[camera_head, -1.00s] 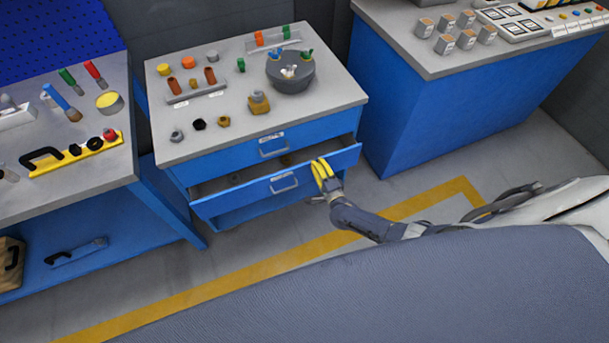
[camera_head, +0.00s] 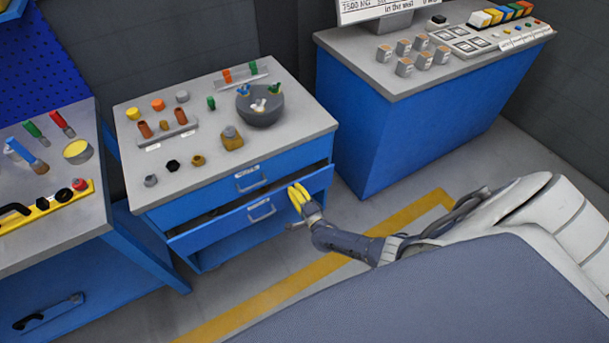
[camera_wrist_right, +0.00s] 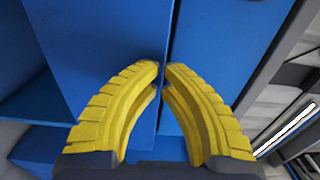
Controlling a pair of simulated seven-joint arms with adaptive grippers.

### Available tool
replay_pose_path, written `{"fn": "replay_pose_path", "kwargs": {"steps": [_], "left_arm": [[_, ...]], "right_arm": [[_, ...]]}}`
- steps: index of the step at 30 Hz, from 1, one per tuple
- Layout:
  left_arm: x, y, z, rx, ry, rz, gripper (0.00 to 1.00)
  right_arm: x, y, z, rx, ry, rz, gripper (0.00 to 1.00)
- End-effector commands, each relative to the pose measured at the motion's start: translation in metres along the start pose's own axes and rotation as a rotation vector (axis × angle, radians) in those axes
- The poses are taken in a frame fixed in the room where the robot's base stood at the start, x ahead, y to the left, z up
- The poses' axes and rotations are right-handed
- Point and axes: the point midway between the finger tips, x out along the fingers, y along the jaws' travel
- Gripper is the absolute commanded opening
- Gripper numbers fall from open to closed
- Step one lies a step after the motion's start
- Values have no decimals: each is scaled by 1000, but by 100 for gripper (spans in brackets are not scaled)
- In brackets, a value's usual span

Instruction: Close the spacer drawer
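The blue cabinet (camera_head: 160,205) has an upper drawer (camera_head: 250,183) that is shut and a lower drawer (camera_head: 230,224) that stands partly open, with a narrow dark gap behind its front. The drawer labels are too small to read. My right gripper (camera_head: 298,197) is at the right part of the lower drawer's front, right of its handle (camera_head: 262,211). In the right wrist view its yellow fingers (camera_wrist_right: 165,68) are bowed with tips together against blue panels. I see nothing held between them; exact contact is unclear. My left gripper is out of view.
Small parts and a grey round holder (camera_head: 260,108) stand on the cabinet top. A blue-sided bench (camera_head: 380,130) stands to the right, a tool bench (camera_head: 75,225) to the left. The floor in front has a yellow line (camera_head: 285,290).

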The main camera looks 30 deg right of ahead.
Motion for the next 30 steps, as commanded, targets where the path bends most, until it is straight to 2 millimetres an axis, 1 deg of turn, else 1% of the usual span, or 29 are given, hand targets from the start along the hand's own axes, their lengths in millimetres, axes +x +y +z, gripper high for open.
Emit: {"fn": "replay_pose_path", "kwargs": {"steps": [6, 15, 18, 21, 25, 26, 27, 29, 30], "left_arm": [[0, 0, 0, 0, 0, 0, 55], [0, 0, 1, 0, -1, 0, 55], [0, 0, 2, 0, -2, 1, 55], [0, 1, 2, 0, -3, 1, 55], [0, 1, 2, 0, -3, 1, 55], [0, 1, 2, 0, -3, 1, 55], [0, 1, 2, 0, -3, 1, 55], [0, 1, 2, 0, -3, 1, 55], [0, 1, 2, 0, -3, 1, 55]], "right_arm": [[-33, 1, 8, 2, -15, 2, 0], [-85, 1, 7, 2, -14, 3, 0], [-99, 1, 7, 1, -14, 2, 0], [-110, 1, 6, 1, -13, 2, 0], [-120, 0, 6, 1, -13, 1, 0], [-122, 0, 6, 1, -13, 1, 3], [-125, 1, 7, 2, -13, 3, 0], [-133, 5, 12, 10, -13, 11, 0], [-137, 5, 20, 28, -11, 11, 0]]}}
